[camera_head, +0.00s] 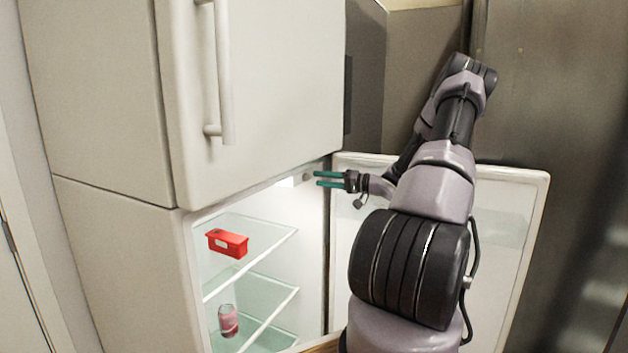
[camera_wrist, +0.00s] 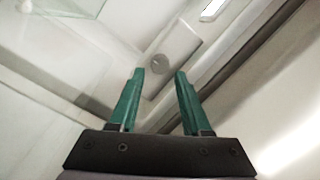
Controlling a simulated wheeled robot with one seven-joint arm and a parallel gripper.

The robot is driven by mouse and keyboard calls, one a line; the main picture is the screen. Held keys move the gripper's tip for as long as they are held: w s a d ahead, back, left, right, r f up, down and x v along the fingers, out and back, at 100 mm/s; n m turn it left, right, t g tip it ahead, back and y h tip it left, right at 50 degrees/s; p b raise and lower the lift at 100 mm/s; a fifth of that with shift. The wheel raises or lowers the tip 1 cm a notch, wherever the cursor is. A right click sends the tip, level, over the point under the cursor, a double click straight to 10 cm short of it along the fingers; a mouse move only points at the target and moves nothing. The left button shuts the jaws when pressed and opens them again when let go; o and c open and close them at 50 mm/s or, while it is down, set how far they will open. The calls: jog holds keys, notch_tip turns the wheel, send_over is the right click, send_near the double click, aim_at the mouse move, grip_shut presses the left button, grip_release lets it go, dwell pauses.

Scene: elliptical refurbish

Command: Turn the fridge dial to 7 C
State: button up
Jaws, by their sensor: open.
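The fridge (camera_head: 120,240) stands with its lower compartment open. The dial (camera_wrist: 160,63) is a small round grey knob on a pale housing in the wrist view, near the lit lamp strip. In the head view a small grey round spot at the top right of the compartment looks like the same dial (camera_head: 307,177). My gripper (camera_head: 318,179) has two teal fingers and is open, empty, at the upper right of the opening. In the wrist view my gripper (camera_wrist: 157,75) points at the dial, which shows just beyond and between the fingertips. Contact and the dial's setting cannot be told.
The open fridge door (camera_head: 510,235) hangs to the right, behind my arm. Glass shelves (camera_head: 270,243) hold a red box (camera_head: 227,243) and a pink can (camera_head: 228,321). The closed upper door (camera_head: 275,90) with its handle (camera_head: 224,75) is just above my gripper.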

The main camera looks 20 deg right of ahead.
aim_at(308, 178)
jog(key=shift+x, duration=1.6)
jog(key=shift+c, duration=0.3)
grip_shut()
jog(key=shift+n, duration=0.8)
jog(key=shift+o, duration=0.3)
grip_release()
jog(key=shift+s, duration=0.1)
jog(key=v, duration=0.7)
jog(key=shift+s+d, duration=0.15)
jog(key=shift+d, duration=0.05)
